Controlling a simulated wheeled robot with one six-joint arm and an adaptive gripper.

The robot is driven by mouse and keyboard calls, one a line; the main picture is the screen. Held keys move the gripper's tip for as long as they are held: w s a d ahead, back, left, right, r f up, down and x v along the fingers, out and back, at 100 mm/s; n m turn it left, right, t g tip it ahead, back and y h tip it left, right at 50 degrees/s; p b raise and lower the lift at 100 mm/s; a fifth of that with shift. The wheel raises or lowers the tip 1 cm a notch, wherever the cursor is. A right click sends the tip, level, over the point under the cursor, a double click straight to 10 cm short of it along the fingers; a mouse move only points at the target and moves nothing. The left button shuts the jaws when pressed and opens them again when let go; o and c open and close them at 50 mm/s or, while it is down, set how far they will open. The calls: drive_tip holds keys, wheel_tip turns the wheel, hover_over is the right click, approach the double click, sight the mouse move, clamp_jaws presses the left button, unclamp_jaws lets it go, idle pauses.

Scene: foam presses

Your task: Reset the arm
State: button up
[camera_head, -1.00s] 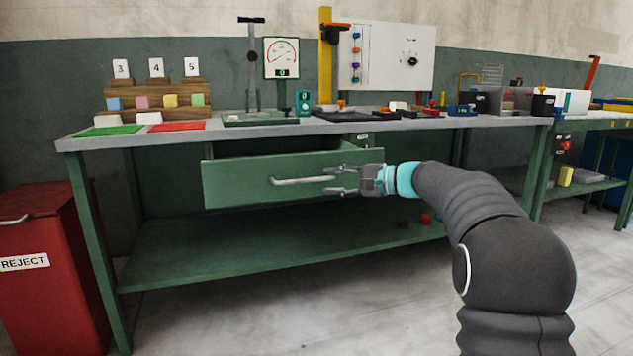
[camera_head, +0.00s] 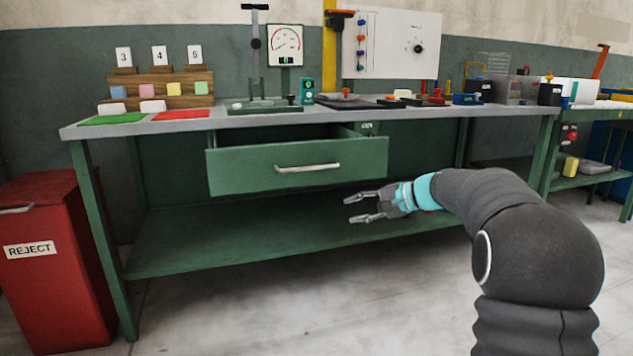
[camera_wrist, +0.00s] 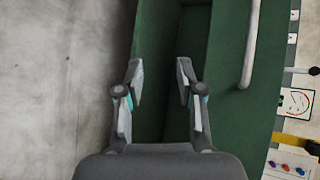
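My gripper (camera_head: 357,208) is open and empty in the head view. It is below and to the right of the drawer handle (camera_head: 307,168), apart from it, in front of the bench's lower shelf. The green drawer (camera_head: 240,171) stands pulled out from under the bench top. In the wrist view my gripper (camera_wrist: 160,84) shows two spread fingers with nothing between them. The handle (camera_wrist: 250,45) and the drawer front (camera_wrist: 235,110) are to their right.
The green workbench has a grey top (camera_head: 420,113) carrying trays, a gauge (camera_head: 285,45) and small parts. Its lower shelf (camera_head: 250,230) looks mostly bare. A red REJECT bin (camera_head: 55,280) stands at the left. The floor in front is clear.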

drive_tip(key=s+d+f+n+g+h+p, duration=0.15)
drive_tip(key=s+f+h, duration=0.25)
drive_tip(key=s, duration=0.7)
drive_tip(key=s+d+f+n+g+h+p, duration=0.1)
drive_tip(key=s+f+n+g+h+p, duration=0.15)
drive_tip(key=s, duration=0.75)
drive_tip(key=s+r+n+t+h+p, duration=0.1)
drive_tip(key=s+r+n+h+p, duration=0.1)
drive_tip(key=s, duration=0.8)
drive_tip(key=s+d+r+n+t+h+p, duration=0.1)
drive_tip(key=s+r+t+h+p, duration=0.1)
drive_tip(key=s, duration=0.9)
wheel_tip(320, 180, up, 2)
drive_tip(key=shift+s+n+h+p, duration=0.3)
drive_tip(key=shift+n+h+p, duration=0.15)
drive_tip(key=shift+p, duration=0.2)
drive_tip(key=shift+d, duration=0.1)
